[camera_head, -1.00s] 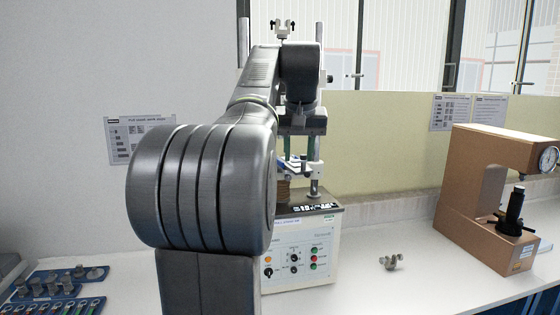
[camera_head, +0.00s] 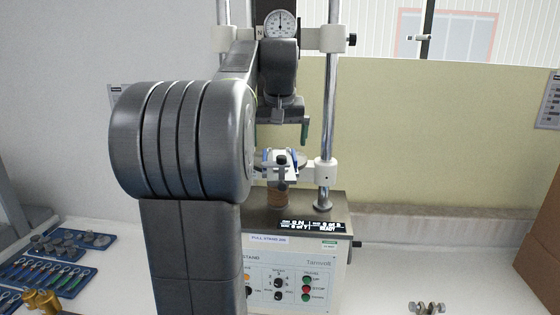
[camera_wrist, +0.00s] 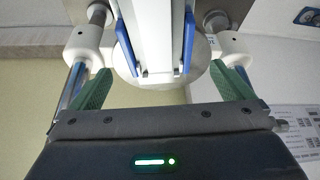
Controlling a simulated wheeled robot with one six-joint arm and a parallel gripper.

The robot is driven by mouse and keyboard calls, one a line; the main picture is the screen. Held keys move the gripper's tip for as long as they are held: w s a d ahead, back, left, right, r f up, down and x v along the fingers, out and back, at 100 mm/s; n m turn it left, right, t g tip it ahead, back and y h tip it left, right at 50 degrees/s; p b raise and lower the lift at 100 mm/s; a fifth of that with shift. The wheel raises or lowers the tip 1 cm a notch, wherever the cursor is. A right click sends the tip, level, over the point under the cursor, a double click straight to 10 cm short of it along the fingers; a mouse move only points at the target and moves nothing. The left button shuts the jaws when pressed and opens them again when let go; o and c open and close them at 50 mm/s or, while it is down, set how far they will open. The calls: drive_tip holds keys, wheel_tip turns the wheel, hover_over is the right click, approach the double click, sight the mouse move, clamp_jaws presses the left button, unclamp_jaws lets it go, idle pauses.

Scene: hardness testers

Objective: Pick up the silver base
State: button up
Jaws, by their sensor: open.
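No part is plainly marked as the silver base. On the pull stand (camera_head: 315,262), a round silver-grey disc (camera_head: 301,160) sits behind a white clamp piece with blue strips (camera_head: 267,163). In the wrist view the pale disc (camera_wrist: 203,75) shows behind the white block (camera_wrist: 153,35). My gripper (camera_head: 282,136) is open and empty just above and in front of them. In the wrist view its green fingers (camera_wrist: 165,85) stand wide apart, on either side of the disc. A small silver piece (camera_head: 427,308) lies on the bench at lower right.
Chrome columns (camera_head: 330,100) with white collars flank the clamp area, close to my gripper. A dial gauge (camera_head: 281,23) is above. Blue trays (camera_head: 50,262) with small parts lie at left, near brass pieces (camera_head: 40,300). The bench right of the stand is mostly clear.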

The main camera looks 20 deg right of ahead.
sight(280, 153)
drive_tip(key=shift+w+a+f, duration=0.1)
drive_tip(key=shift+a+f, duration=0.05)
drive_tip(key=shift+f, duration=0.3)
drive_tip(key=x, duration=0.1)
drive_tip(key=p+x, duration=0.1)
drive_tip(key=x, duration=0.3)
drive_tip(key=shift+d, duration=0.3)
drive_tip(key=c, duration=1.2)
drive_tip(key=shift+c, duration=0.7)
drive_tip(key=shift+r, duration=0.1)
